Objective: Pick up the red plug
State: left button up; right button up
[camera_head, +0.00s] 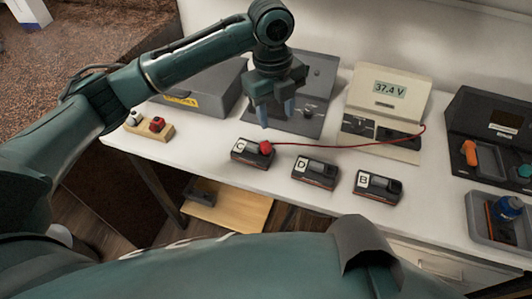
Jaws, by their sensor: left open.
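The red plug (265,147) is a small round red piece on top of the dark module marked C (248,154), at the right of its upper face. A thin red cable (345,145) runs from it to the beige meter (385,108) reading 37.4 V. My left gripper (276,113) points down, open, with nothing seen between its fingers. Its fingertips are in the picture just above and behind the plug, apart from it. My right gripper does not show.
Modules D (316,173) and B (378,187) stand right of C. A wooden holder (139,126) with a white and a red piece stands left. Grey cases stand behind the gripper. A dark tool case (490,125) and a grey tray (480,228) are at the right.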

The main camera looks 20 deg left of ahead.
aim_at(267, 145)
pick_arm(q)
jog(key=shift+m+y, duration=0.4)
jog(key=f, duration=0.3)
jog(key=a+f, duration=0.1)
jog(key=f, duration=0.3)
jog(key=a+f+b, duration=0.1)
jog(key=f, duration=0.3)
jog(key=shift+f, duration=0.15)
grip_shut()
